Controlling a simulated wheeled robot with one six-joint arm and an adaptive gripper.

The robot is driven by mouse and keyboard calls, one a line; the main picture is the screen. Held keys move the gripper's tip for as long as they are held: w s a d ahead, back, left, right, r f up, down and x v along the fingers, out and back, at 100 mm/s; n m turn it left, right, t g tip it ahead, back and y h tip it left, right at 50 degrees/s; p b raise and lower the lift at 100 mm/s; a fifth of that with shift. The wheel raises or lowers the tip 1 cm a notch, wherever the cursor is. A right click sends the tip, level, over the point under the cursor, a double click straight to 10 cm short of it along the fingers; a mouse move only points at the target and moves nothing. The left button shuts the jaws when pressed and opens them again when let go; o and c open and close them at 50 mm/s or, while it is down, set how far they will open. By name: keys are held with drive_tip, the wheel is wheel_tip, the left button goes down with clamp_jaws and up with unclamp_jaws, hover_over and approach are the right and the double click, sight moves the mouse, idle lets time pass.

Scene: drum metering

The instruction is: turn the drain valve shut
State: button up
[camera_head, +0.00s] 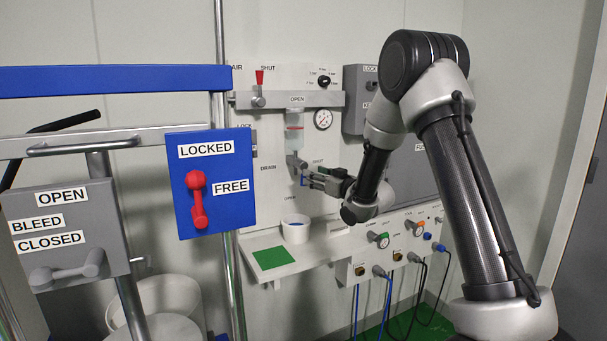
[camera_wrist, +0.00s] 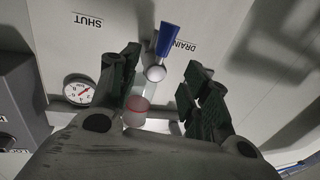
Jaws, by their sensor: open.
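The drain valve is on the wall panel between the DRAIN, SHUT and OPEN labels. Its grey hub (camera_head: 296,162) shows in the head view, with a bit of its blue lever (camera_head: 303,181) below, pointing down towards OPEN. In the wrist view, which is turned upside down, the blue lever (camera_wrist: 167,40) points up from the pale hub (camera_wrist: 155,73), away from the SHUT label side. My gripper (camera_head: 310,176) is open in front of the valve. In the wrist view its fingers (camera_wrist: 163,70) lie either side of the hub and lever; I cannot tell whether they touch.
A clear vessel with a red band (camera_head: 294,130) hangs above the valve, beside a gauge (camera_head: 323,119). A blue box with a red lever (camera_head: 211,200) stands at the left front.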

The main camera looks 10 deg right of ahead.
drive_tip(key=x, duration=0.7)
clamp_jaws()
